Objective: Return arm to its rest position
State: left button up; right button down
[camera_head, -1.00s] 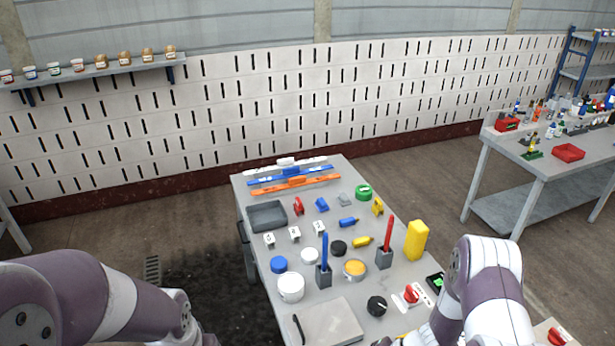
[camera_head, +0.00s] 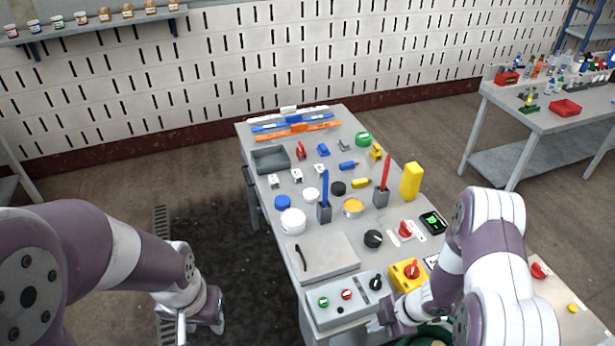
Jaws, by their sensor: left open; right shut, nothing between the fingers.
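My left arm (camera_head: 95,250) comes in from the left and hangs beside the table, over the dark floor. My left gripper (camera_head: 184,328) points down at the bottom of the picture and holds nothing that I can see; it is open. My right arm (camera_head: 490,250) is bent at the lower right. My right gripper (camera_head: 376,326) is low at the table's near end, close to the right side of the grey control box (camera_head: 335,304). It is shut and empty. Whether it touches the box I cannot tell.
The grey table (camera_head: 265,232) carries a flat grey panel (camera_head: 325,257), a yellow box with a red switch (camera_head: 408,273), a white tub (camera_head: 293,221), a yellow block (camera_head: 411,181) and upright blue and red tools. A green round object (camera_head: 425,335) shows beneath my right arm. Floor left of the table is clear.

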jog(key=s+d+r+m+g+h+b, duration=0.1)
jog(key=s+d+r+m+h, duration=0.2)
jog(key=m, duration=0.4)
jog(key=s+d+r+m+h+b, duration=0.1)
jog(key=s+d+r+m+h, duration=0.15)
jog(key=d+r+m, duration=0.35)
pick_arm(q)
jog(key=f+b, duration=0.2)
jog(key=f, duration=0.1)
jog(key=f+b, duration=0.1)
jog(key=f, duration=0.1)
jog(key=shift+s+f, duration=0.15)
jog(key=shift+s, duration=0.25)
pick_arm(e)
jog(key=s+a+r+m, duration=0.5)
jog(key=a+r+m, duration=0.2)
jog(key=r, duration=0.1)
jog(key=shift+s+a+r+t, duration=0.2)
jog(key=shift+a+r+t, duration=0.1)
jog(key=shift+t, duration=0.1)
pick_arm(q)
jog(key=shift+w, duration=0.1)
jog(key=shift+c, duration=0.2)
pick_arm(e)
jog(key=shift+w, duration=0.1)
